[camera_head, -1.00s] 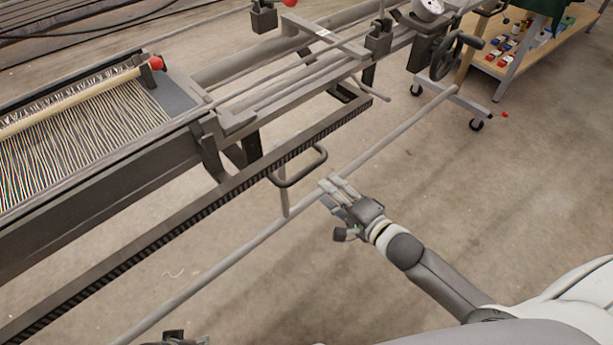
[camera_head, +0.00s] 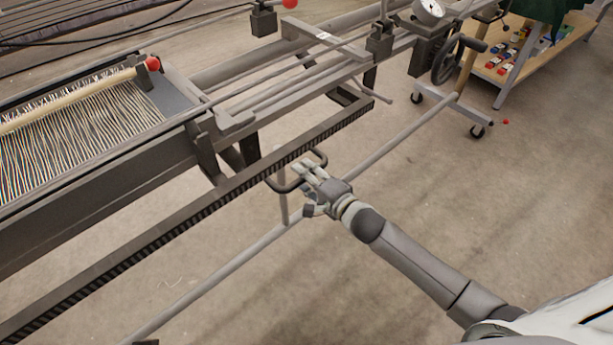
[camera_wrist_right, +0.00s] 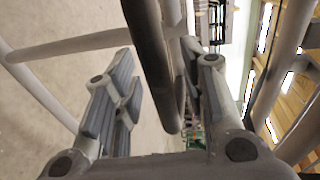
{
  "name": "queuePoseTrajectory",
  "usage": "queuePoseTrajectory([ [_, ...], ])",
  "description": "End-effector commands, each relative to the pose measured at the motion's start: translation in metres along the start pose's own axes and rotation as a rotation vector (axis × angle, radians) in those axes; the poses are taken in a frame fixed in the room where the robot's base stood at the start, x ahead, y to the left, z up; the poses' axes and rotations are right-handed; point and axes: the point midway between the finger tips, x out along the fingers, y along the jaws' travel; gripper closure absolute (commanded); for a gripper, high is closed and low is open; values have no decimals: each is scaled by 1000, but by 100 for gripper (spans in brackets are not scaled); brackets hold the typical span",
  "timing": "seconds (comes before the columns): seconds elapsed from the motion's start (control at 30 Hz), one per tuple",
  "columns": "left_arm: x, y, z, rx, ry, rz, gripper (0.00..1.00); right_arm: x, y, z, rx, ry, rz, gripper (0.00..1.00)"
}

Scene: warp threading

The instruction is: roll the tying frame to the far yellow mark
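The tying frame (camera_head: 80,172) is a long dark metal frame with pale threads across its left part. A dark loop handle (camera_head: 282,190) sticks out from its toothed front rail (camera_head: 185,212). My right gripper (camera_head: 306,170) is at the handle's right part. In the right wrist view, the dark handle bar (camera_wrist_right: 150,60) passes between my right gripper's (camera_wrist_right: 165,95) spread fingers, with gaps at both sides. I cannot make out a yellow mark on the floor.
A long grey rail (camera_head: 225,270) runs diagonally in front of the frame. A handwheel (camera_head: 445,60) and a round dial (camera_head: 428,12) are at the upper right. A wooden-shelved cart (camera_head: 515,70) with small coloured items stands beyond. The concrete floor at right is open.

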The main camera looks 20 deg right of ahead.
Motion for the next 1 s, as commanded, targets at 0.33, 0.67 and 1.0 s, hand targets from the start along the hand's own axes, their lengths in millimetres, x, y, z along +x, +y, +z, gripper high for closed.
queuePoseTrajectory([
  [0.33,0,0,0,0,0,0,49,0,0,0,0,0,1,82],
  [0.67,0,0,0,0,0,0,49,0,1,0,0,0,1,100],
  [1.0,1,0,1,0,-3,0,49,16,-4,2,1,1,-2,100],
])
